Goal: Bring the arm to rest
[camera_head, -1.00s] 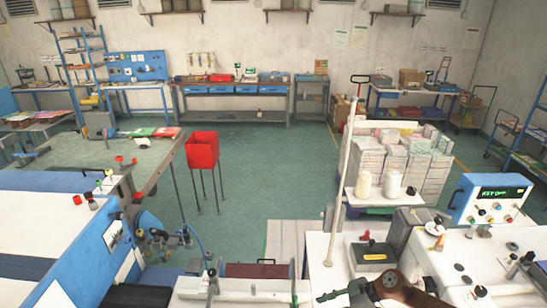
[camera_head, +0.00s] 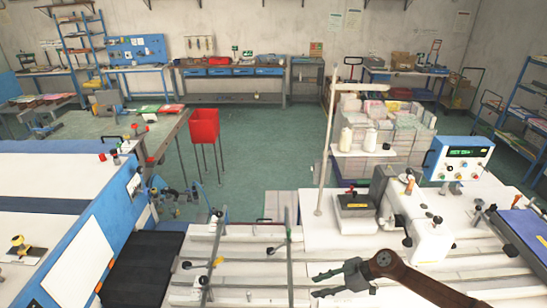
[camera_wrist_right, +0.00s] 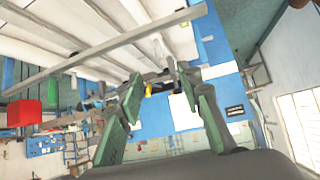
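My right arm (camera_head: 385,262) comes in from the bottom right of the head view. Its gripper (camera_head: 318,284) points left, over the front of the white work table (camera_head: 240,290). In the right wrist view the two green-grey fingers (camera_wrist_right: 158,92) stand apart with nothing between them, so the gripper is open and empty. My left gripper does not show in either view now.
Rails and upright bars (camera_head: 288,228) stand close to the right gripper. A white sewing machine (camera_head: 432,240) and control box (camera_head: 460,160) are on the right. A blue-sided machine (camera_head: 105,215) is on the left. A red bin (camera_head: 204,127) stands on open floor.

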